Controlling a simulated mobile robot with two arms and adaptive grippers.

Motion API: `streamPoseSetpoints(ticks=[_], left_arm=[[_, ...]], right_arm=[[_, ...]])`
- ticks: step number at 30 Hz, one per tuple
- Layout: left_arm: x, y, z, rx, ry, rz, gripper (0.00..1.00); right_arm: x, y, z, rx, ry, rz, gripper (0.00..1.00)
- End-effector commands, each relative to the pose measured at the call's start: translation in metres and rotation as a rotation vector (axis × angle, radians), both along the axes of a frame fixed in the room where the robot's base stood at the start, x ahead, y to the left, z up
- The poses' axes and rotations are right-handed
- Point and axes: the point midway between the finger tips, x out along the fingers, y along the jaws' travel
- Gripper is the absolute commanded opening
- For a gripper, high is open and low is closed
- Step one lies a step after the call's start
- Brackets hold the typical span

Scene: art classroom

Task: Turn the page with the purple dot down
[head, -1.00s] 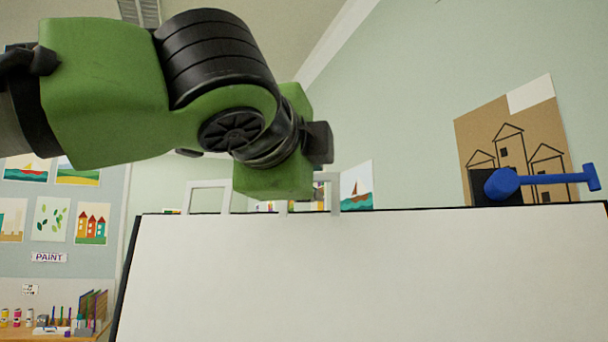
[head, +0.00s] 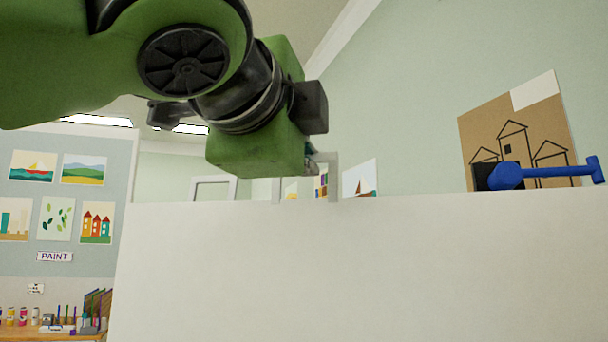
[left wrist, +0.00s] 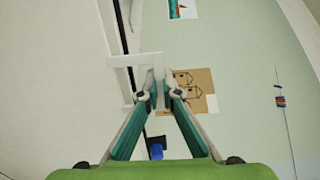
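A large white page (head: 360,265) fills the lower part of the head view, its top edge running nearly level. The purple dot is not visible. My left gripper (left wrist: 158,80) has its teal fingers closed together at the tips in the left wrist view, beside a white hoop (left wrist: 136,60); I cannot tell whether anything thin is between them. In the head view, my green left arm hangs over the page's top edge and mostly hides the gripper. My right gripper is not in view.
White hoops (head: 215,182) stand behind the page's top edge. A blue mallet-shaped thing (head: 545,176) is at the right, in front of a cardboard house picture (head: 510,125). A paint table (head: 60,332) is at the lower left.

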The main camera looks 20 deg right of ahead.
Motion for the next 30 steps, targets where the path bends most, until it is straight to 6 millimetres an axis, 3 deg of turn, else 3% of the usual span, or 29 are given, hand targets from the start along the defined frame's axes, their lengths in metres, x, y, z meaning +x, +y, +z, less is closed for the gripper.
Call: streamPoseSetpoints(ticks=[15, 30], left_arm=[[-0.035, 0.023, -0.002, 0.007, 0.009, 0.001, 0.0], [-0.043, 0.027, -0.002, 0.004, 0.007, -0.001, 0.0]], right_arm=[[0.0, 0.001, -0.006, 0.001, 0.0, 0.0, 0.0], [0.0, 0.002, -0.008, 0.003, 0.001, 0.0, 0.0]])
